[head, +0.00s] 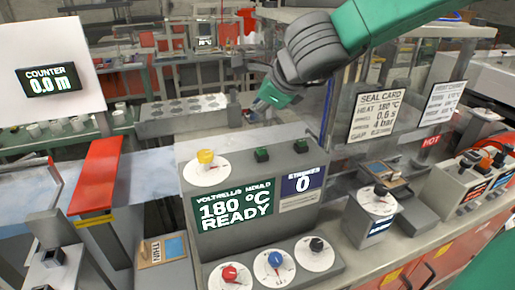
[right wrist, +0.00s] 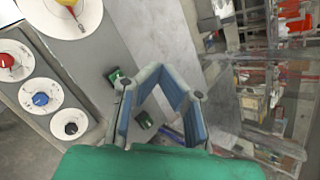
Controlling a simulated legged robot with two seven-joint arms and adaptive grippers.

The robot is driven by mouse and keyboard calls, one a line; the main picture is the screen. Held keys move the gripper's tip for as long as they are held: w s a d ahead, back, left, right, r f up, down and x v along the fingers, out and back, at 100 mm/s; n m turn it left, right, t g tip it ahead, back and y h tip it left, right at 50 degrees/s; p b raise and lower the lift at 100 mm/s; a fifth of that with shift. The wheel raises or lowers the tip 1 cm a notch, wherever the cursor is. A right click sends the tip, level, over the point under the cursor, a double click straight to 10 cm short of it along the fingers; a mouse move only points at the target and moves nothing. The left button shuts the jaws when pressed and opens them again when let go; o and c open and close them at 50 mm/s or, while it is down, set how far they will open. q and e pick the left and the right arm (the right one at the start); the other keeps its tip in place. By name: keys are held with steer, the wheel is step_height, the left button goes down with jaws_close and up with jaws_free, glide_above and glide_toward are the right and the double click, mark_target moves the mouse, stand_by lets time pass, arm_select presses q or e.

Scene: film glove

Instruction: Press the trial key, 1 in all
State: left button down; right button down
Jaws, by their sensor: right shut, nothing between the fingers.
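Two dark green keys stand on top of the grey console (head: 240,145), a left one (head: 261,155) and a right one (head: 300,146). I cannot read which is the trial key. Both keys also show in the right wrist view, one (right wrist: 115,76) beside the fingers and one (right wrist: 144,120) between the finger links. My right gripper (head: 262,103) is shut and empty, above and behind the console top, apart from the keys. In the right wrist view its fingertips (right wrist: 162,72) meet. My left gripper is not in view.
The console has a yellow knob (head: 206,157), red (head: 230,273), blue (head: 275,259) and black (head: 317,245) dials, and displays reading 180 °C READY and 0. A clear panel with a seal card (head: 376,115) stands right. A red lever (head: 98,175) is left.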

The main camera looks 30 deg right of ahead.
mark_target(261, 149)
steer(key=shift+w+d+f, duration=0.1)
steer(key=shift+d+f, duration=0.1)
steer(key=shift+f, duration=0.45)
steer(key=shift+w+d+f, duration=0.1)
steer(key=shift+d+f, duration=0.05)
steer(key=shift+f, duration=0.45)
steer(key=f+b, duration=0.3)
steer(key=d+f+b, duration=0.1)
steer(key=f+b, duration=0.1)
steer(key=shift+s, duration=0.25)
steer(key=shift+w+a+f+b, duration=0.15)
steer(key=shift+a+f+b, duration=0.25)
steer(key=shift+f+b, duration=0.1)
steer(key=shift+a, duration=0.3)
steer(key=shift+d+f, duration=0.15)
steer(key=shift+d, duration=0.55)
steer(key=shift+a, duration=0.6)
steer(key=shift+d, duration=0.15)
